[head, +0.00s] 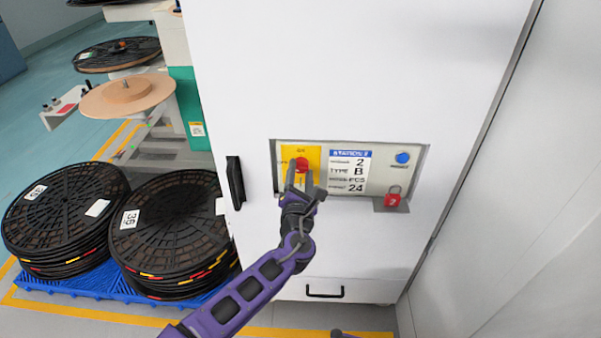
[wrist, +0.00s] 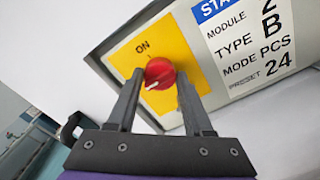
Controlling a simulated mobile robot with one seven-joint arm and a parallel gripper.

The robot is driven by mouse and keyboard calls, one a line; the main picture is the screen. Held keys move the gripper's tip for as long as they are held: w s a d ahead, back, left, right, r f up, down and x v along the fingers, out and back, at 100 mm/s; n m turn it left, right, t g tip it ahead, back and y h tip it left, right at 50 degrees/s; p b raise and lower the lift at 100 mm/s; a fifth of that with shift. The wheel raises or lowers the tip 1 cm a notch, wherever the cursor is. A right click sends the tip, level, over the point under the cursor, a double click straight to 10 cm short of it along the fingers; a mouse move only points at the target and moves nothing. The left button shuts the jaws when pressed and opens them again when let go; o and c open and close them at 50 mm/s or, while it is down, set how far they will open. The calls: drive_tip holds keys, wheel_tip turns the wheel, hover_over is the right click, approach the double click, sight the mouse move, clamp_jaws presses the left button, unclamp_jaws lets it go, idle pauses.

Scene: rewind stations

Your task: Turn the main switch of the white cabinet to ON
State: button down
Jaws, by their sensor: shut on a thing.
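The white cabinet (head: 360,80) stands upright in front of me with a recessed control panel. Its main switch is a round red knob (head: 301,165) on a yellow plate (head: 315,154); it also shows in the wrist view (wrist: 160,73). The word ON is on the plate above the knob. The knob's white mark points to the lower left in the wrist view, away from ON. My gripper (head: 300,172) is shut on the knob, with one finger on each side of it. The fingers and arm hide the lower part of the yellow plate.
A blue button (head: 403,158) and a red padlock (head: 392,200) are at the panel's right. A black handle (head: 235,182) sticks out at the door's left edge. Stacked black reels (head: 170,225) stand on a blue pallet at left. A pale wall (head: 540,200) closes the right side.

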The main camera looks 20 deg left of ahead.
drive_tip(key=shift+m, duration=0.4)
drive_tip(key=m+b, duration=0.2)
drive_tip(key=m, duration=0.1)
drive_tip(key=shift+m, duration=0.4)
drive_tip(key=m+b, duration=0.1)
drive_tip(key=m, duration=0.3)
drive_tip(key=m+b, duration=0.1)
drive_tip(key=m, duration=0.4)
drive_tip(key=shift+d, duration=0.1)
drive_tip(key=m+b, duration=0.1)
drive_tip(key=m, duration=0.3)
drive_tip(key=shift+m, duration=0.3)
drive_tip(key=shift+c, duration=1.5)
unclamp_jaws()
drive_tip(key=shift+f, duration=0.1)
